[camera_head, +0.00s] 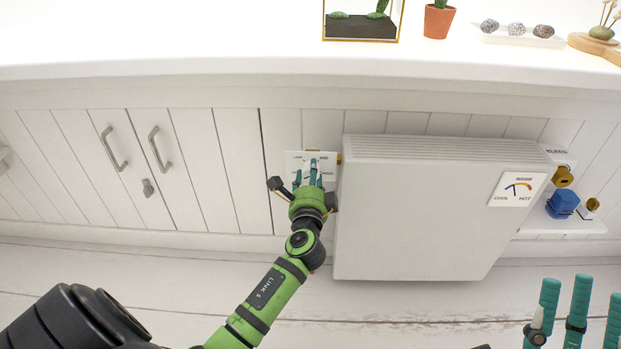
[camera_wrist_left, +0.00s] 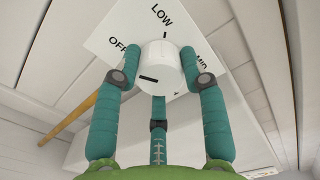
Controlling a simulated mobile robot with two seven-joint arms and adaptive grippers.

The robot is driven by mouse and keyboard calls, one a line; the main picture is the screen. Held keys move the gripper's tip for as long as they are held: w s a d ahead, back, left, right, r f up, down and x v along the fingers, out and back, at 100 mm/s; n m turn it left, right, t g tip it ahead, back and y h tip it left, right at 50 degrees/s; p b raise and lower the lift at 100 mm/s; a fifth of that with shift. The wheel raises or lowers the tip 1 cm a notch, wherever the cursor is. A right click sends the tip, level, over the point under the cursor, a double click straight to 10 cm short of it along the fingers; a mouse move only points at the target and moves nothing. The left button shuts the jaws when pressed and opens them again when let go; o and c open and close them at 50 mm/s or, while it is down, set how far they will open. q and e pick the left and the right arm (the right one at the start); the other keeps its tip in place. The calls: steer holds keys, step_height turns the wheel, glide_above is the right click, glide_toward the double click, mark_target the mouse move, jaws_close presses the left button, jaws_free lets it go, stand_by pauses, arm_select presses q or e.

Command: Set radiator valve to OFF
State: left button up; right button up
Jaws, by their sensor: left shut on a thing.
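The white valve knob (camera_wrist_left: 160,66) sits on a white dial plate (camera_wrist_left: 105,35) marked OFF, LOW and MID, with another label partly hidden. The plate also shows on the wall left of the radiator (camera_head: 430,215) in the head view (camera_head: 293,157). A black mark is on the knob's near face; I cannot tell exactly which label it points to. My left gripper (camera_head: 313,174) has its teal fingers closed around the knob, also seen in the left wrist view (camera_wrist_left: 160,75). My right gripper (camera_head: 582,290) is at the lower right, fingers apart and empty.
A shelf ledge (camera_head: 200,78) runs above, bearing a glass case (camera_head: 361,27) and a potted cactus (camera_head: 438,20). Cupboard doors with handles (camera_head: 114,149) are at left.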

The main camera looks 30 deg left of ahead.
arm_select(q)
steer(key=shift+r+n, duration=0.1)
steer(key=shift+n, duration=0.2)
steer(key=o, duration=1.1)
steer(key=shift+o, duration=0.2)
steer(key=v, duration=1.2)
